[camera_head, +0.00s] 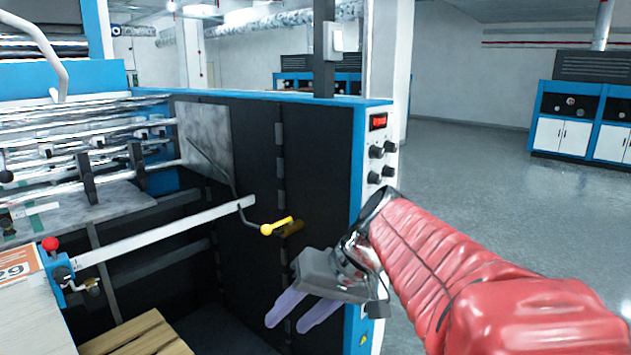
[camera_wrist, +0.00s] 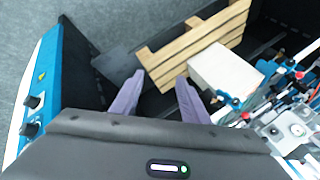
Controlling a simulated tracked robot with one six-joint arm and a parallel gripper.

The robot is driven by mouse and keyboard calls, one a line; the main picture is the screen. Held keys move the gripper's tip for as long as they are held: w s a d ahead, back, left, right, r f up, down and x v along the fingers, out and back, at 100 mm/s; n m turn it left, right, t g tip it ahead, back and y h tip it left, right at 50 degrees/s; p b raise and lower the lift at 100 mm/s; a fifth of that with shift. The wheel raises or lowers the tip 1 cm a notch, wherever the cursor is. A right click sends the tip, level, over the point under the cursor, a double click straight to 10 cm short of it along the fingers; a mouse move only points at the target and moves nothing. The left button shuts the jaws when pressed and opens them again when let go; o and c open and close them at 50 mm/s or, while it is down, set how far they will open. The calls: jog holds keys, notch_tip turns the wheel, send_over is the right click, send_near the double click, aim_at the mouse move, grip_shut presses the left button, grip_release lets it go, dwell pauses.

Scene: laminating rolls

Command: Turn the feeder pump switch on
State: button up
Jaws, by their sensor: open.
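A narrow white control panel with a blue border (camera_head: 358,215) is on the end of the machine in the head view. It carries several black knobs (camera_head: 376,152) below a red-lit display (camera_head: 378,121). Which knob is the feeder pump switch cannot be read. Two black knobs (camera_wrist: 36,102) also show at the left edge of the wrist view. My gripper (camera_head: 288,325) is open and empty, with its pale purple fingers pointing down and left, below and to the left of the knobs. The fingers also show in the wrist view (camera_wrist: 160,78), apart from the knobs.
A crank with a yellow handle (camera_head: 277,226) juts out above my fingers. A white bar (camera_head: 165,232) crosses the machine opening. A wooden pallet (camera_head: 140,338) lies low at the left. Grey floor (camera_head: 470,165) is clear to the right, with blue-and-white cabinets (camera_head: 580,125) behind.

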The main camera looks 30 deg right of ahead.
jog(key=w+d+r+t+y, duration=0.2)
jog(key=w+d+r, duration=0.25)
jog(key=d, duration=0.35)
jog(key=m+t, duration=0.1)
jog(key=t, duration=0.8)
send_near(380, 181)
jog(key=v, duration=0.6)
jog(key=shift+w+f, duration=0.1)
jog(key=shift+f, duration=0.15)
jog(key=x, duration=1.4)
jog(key=shift+a+r, duration=0.1)
jog(key=shift+r, duration=0.2)
